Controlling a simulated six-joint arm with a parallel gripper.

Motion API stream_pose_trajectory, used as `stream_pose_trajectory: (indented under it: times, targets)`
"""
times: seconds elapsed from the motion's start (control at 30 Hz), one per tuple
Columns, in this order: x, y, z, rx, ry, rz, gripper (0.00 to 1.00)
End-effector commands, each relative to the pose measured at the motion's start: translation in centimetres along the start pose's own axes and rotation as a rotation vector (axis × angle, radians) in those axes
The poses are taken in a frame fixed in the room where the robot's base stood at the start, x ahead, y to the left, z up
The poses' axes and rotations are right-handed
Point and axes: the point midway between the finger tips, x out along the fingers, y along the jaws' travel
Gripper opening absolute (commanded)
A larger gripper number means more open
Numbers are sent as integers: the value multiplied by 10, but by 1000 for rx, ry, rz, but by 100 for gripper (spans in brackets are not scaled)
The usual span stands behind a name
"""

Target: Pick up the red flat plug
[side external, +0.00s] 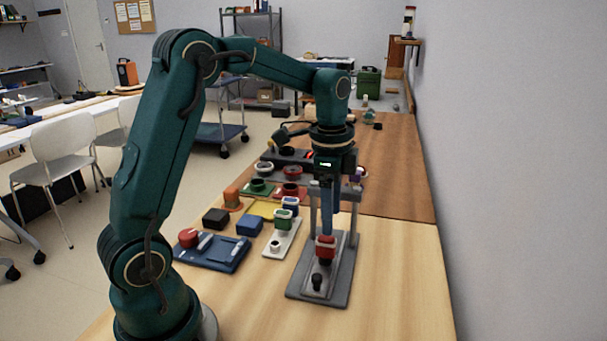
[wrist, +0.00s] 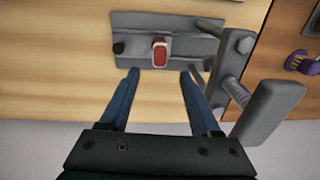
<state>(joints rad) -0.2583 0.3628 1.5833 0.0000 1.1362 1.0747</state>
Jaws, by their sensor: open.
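The red flat plug (side external: 325,247) stands on a grey metal stand (side external: 336,293) with a raised frame, on the wooden table. In the wrist view the red plug (wrist: 159,53) has a pale face and sits on the grey base plate (wrist: 183,21). My gripper (side external: 326,228) points down just above the plug in the side view. In the wrist view my gripper (wrist: 160,73) has its two blue fingers apart, with the plug between and slightly beyond the tips. Nothing is held. Whether the fingers touch the plug cannot be told.
The stand's grey posts and crossbar (wrist: 236,75) rise close beside my fingers. A black knob (wrist: 119,48) is on the base plate. A blue tray (side external: 215,255) and a white block strip (side external: 282,240) lie to the left. The table's right side is clear, beside a wall.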

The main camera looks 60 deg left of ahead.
Motion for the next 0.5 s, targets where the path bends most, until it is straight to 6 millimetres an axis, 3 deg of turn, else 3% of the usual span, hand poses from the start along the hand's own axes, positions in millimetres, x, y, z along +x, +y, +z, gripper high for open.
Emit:
stream_pose_trajectory:
  times: [0.5]
  targets:
    - [59, 0, 10, -31, -31, 55, 64]
